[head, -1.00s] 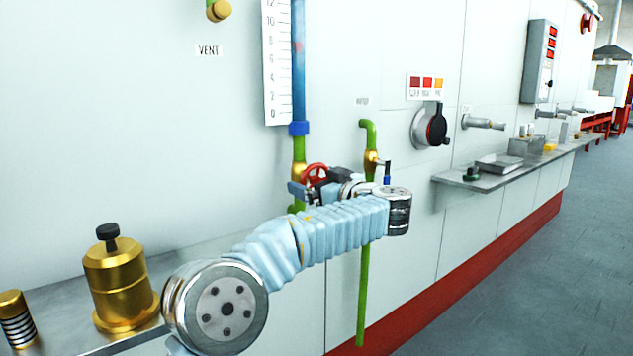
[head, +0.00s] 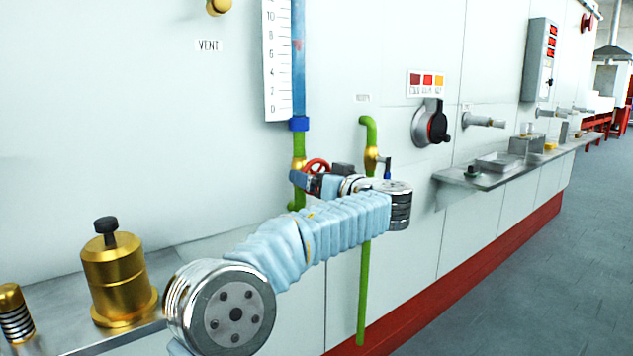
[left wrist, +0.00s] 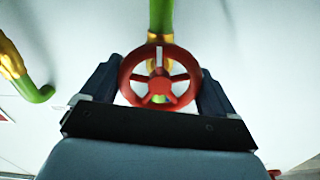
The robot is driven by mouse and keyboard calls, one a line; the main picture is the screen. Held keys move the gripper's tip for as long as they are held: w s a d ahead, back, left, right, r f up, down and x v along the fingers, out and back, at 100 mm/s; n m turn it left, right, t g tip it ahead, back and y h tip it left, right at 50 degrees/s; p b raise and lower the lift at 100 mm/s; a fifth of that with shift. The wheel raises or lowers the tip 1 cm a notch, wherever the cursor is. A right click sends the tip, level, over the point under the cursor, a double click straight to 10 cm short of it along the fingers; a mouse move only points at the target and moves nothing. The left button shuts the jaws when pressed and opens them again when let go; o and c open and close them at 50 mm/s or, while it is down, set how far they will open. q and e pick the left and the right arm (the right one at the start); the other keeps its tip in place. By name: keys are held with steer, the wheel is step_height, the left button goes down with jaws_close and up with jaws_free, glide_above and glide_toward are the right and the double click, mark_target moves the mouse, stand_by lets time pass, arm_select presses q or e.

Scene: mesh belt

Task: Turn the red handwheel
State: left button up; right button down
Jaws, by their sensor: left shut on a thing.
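The red handwheel (left wrist: 160,88) faces the camera in the left wrist view, with a pale mark near its top. It sits on the green pipe with brass fittings (left wrist: 161,17). In the head view the handwheel (head: 317,164) shows low on the pipe under the blue gauge tube, partly hidden by my gripper. My left gripper (left wrist: 161,72) has one dark finger on each side of the rim and is shut on the handwheel. In the head view the left gripper (head: 318,182) is partly hidden behind my wrist. My right gripper is not in view.
A second green pipe (head: 363,290) with a brass valve runs down the wall close to my wrist. A brass canister (head: 115,275) stands on the ledge at left. A black-handled round fitting (head: 430,125) and a steel shelf (head: 490,180) are at right.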

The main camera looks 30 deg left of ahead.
arm_select(q)
steer(key=m, duration=0.2)
steer(key=shift+m, duration=2.1)
steer(key=o, duration=0.8)
steer(key=b+v, duration=0.2)
steer(key=v, duration=1.2)
steer(key=shift+f, duration=0.1)
steer(key=shift+a, duration=0.1)
